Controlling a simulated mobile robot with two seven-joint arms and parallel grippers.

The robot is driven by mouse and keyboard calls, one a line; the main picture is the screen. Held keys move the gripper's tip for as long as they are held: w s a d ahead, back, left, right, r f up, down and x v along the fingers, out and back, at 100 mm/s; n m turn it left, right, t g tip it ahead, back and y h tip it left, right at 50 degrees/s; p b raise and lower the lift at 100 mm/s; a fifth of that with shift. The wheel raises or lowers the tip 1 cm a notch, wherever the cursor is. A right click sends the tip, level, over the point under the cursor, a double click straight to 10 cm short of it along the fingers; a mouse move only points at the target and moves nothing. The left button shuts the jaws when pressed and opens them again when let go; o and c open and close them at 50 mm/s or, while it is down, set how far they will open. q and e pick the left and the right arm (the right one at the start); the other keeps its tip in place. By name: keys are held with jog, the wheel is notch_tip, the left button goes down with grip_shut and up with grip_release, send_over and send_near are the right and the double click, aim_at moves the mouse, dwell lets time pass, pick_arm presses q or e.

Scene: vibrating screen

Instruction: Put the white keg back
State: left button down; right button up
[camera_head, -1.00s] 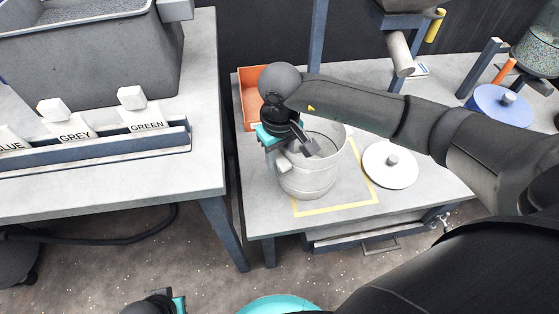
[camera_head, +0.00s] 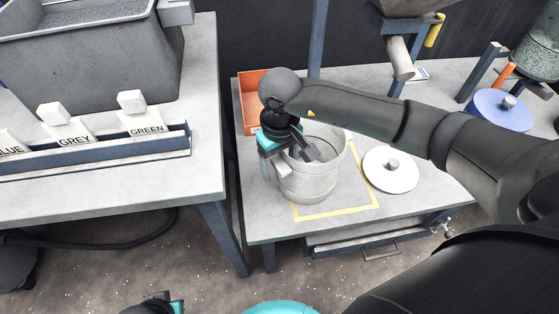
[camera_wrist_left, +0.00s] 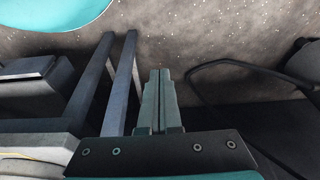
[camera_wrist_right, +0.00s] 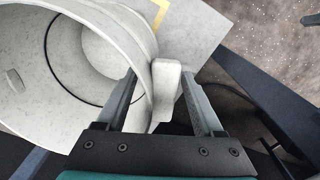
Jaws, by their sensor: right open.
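The white keg (camera_head: 312,182) stands open and upright on the right-hand table, overlapping the left part of a yellow square outline (camera_head: 335,212). My right gripper (camera_head: 292,157) is at the keg's left rim, pointing down. In the right wrist view the open fingers of my right gripper (camera_wrist_right: 162,95) lie on either side of the keg's pale handle (camera_wrist_right: 165,92), with a gap visible at least on the right. The keg's inside (camera_wrist_right: 105,50) looks empty. My left gripper (camera_wrist_left: 160,100) is shut and empty, low over the floor; only part of it shows in the head view.
A white round lid (camera_head: 390,170) lies right of the keg. An orange bin (camera_head: 248,95) stands behind it at the left, a blue lid (camera_head: 500,112) at the far right. The left table (camera_head: 120,190) carries a grey tub and a rack of labelled blocks. A gap separates the tables.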

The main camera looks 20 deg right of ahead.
jog(key=shift+r, duration=0.1)
notch_tip(320, 180, up, 11)
jog(key=p, duration=0.4)
pick_arm(q)
jog(key=s+a+f, duration=0.2)
jog(key=s+f, duration=0.2)
jog(key=f, duration=0.4)
jog(key=shift+s+g, duration=0.2)
jog(key=shift+g, duration=0.2)
pick_arm(e)
jog(key=shift+r, duration=0.55)
pick_arm(q)
jog(key=c, duration=1.5)
grip_release()
jog(key=shift+a, duration=0.1)
